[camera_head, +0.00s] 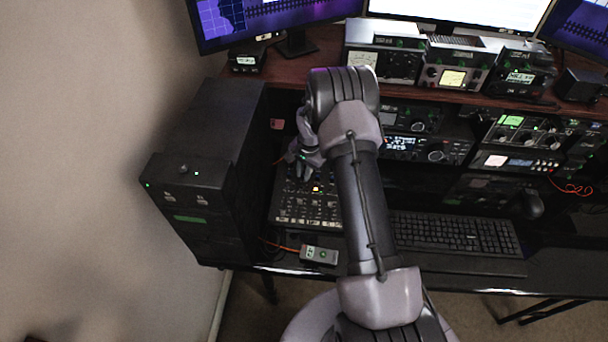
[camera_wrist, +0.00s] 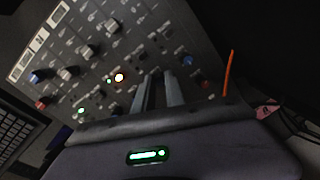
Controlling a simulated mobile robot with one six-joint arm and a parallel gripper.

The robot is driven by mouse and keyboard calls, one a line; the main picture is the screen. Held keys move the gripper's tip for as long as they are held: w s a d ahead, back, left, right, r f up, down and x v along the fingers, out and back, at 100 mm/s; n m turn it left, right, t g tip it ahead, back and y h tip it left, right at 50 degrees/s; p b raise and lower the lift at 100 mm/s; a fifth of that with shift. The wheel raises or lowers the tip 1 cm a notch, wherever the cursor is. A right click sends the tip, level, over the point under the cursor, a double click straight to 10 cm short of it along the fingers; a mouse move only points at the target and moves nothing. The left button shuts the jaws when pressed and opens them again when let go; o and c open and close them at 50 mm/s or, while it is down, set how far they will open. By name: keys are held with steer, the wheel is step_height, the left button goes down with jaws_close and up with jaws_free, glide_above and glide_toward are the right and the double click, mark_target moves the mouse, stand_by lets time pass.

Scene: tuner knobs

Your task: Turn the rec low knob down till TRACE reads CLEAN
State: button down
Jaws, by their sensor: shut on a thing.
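The mixer panel (camera_head: 297,217) lies on the desk left of the keyboard, with rows of small knobs. My gripper (camera_head: 304,172) is over its far left part, pointing down. In the wrist view the panel (camera_wrist: 70,60) is tilted and dark, with white, blue and red knobs. The two grey fingers of my gripper (camera_wrist: 158,78) reach the panel and are shut on a knob, which they mostly hide. I cannot read which knob it is. A blue knob (camera_wrist: 187,60) is just right of the fingers. I cannot make out a TRACE readout.
A black cabinet (camera_head: 208,160) stands close on the left. A small grey box (camera_head: 320,255) lies in front of the panel. The keyboard (camera_head: 455,233) is to the right. Radio units (camera_head: 430,147) stand behind. An orange cable (camera_wrist: 229,73) stands beside the panel.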

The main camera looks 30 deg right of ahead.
steer(key=n+b, duration=0.1)
steer(key=n, duration=0.3)
steer(key=shift+w+n, duration=0.1)
steer(key=shift+n, duration=0.3)
stand_by(0.4)
steer(key=c, duration=1.7)
jaws_free()
steer(key=shift+r, duration=0.15)
steer(key=r+p, duration=0.1)
steer(key=r, duration=0.4)
steer(key=r+p, duration=0.1)
steer(key=r, duration=0.5)
steer(key=s+d+r+p, duration=0.1)
steer(key=r+p, duration=0.1)
steer(key=r, duration=0.4)
steer(key=shift+s, duration=0.1)
